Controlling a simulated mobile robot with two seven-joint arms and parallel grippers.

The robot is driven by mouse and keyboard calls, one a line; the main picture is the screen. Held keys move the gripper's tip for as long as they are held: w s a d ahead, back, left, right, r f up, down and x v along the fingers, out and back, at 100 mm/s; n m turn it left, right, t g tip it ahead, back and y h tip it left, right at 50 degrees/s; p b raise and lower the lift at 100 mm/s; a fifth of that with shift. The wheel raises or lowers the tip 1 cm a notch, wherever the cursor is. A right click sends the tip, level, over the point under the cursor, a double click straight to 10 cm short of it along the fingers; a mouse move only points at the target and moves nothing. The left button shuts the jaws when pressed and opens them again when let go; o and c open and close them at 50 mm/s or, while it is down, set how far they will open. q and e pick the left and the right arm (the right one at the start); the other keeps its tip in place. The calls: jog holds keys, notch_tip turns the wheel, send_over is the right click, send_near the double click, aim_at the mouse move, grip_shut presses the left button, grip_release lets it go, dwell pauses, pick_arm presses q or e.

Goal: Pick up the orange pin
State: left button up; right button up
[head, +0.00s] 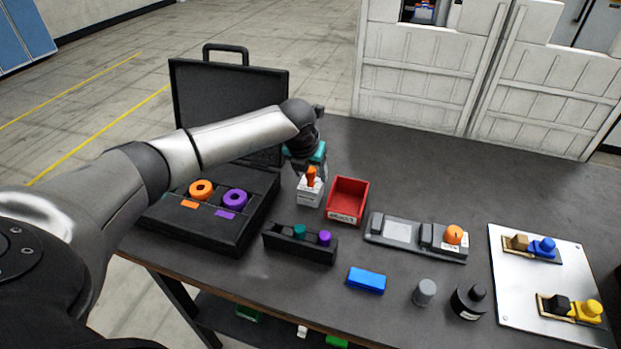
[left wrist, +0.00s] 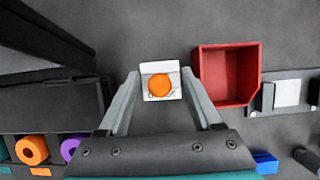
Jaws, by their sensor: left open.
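The orange pin (head: 310,175) stands upright in a small white block (head: 310,194) on the dark table. My left gripper (head: 306,167) is over it, pointing down, with its fingers close to the pin. In the left wrist view the round orange top of the pin (left wrist: 160,85) shows on the white block (left wrist: 159,68). The open fingers of my left gripper (left wrist: 160,88) lie to either side of it, with a gap on both sides. My right gripper is not in view.
A red bin (head: 347,198) stands right beside the white block. An open black case (head: 211,218) with orange and purple rings lies to the left. A black rack (head: 300,243) with teal and purple pins is in front. A grey fixture (head: 416,238) is to the right.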

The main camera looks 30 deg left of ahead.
pick_arm(q)
grip_shut()
dwell(0.4)
